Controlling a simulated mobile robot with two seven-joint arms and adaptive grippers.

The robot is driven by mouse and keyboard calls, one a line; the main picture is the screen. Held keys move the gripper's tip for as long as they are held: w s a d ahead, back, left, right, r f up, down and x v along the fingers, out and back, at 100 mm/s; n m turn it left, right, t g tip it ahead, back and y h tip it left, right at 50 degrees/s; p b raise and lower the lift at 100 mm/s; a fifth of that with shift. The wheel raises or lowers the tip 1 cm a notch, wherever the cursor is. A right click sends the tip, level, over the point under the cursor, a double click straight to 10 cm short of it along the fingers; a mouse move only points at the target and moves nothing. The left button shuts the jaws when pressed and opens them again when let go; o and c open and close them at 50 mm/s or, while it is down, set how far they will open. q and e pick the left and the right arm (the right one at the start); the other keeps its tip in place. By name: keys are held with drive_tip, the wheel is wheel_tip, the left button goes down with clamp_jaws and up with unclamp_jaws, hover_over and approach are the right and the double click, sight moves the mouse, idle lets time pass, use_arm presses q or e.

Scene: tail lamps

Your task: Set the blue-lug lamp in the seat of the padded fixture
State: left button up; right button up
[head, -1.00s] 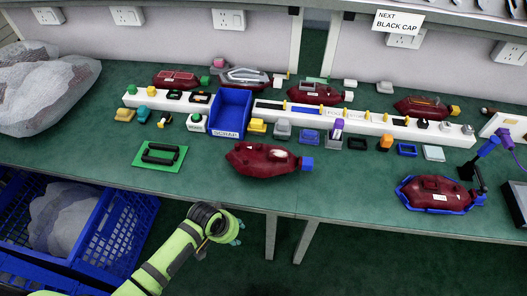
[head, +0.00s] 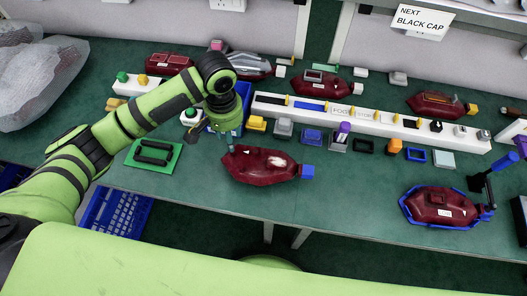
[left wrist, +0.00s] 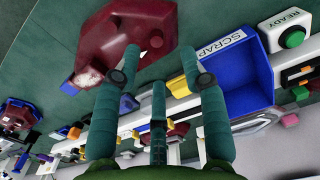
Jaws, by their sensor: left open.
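The dark red blue-lug lamp (head: 258,166) lies on the green bench, its blue lug (head: 307,171) pointing right. The lamp (left wrist: 105,42) also shows upper left in the left wrist view. A green plate with two raised black bars (head: 153,154), which looks like the padded fixture, lies to its left; nothing sits on it. My left gripper (head: 228,142) is above the lamp's left end, its fingertips partly hard to make out. In the left wrist view its fingers (left wrist: 160,55) are spread and empty, close to the lamp. My right gripper is not in view.
Another red lamp (head: 438,205) sits in a blue-edged holder with a clamp (head: 484,185) at right. The blue SCRAP bin (left wrist: 240,70) is behind my gripper. A white rail (head: 370,122) and several small parts line the back. Bench between the two lamps is clear.

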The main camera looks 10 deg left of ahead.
use_arm(q)
drive_tip(key=f, duration=0.2)
drive_tip(key=s+f+p, duration=0.1)
drive_tip(key=shift+d+f, duration=0.15)
drive_tip(key=shift+f, duration=0.25)
drive_tip(key=shift+w+f, duration=0.25)
drive_tip(key=shift+f, duration=0.95)
clamp_jaws()
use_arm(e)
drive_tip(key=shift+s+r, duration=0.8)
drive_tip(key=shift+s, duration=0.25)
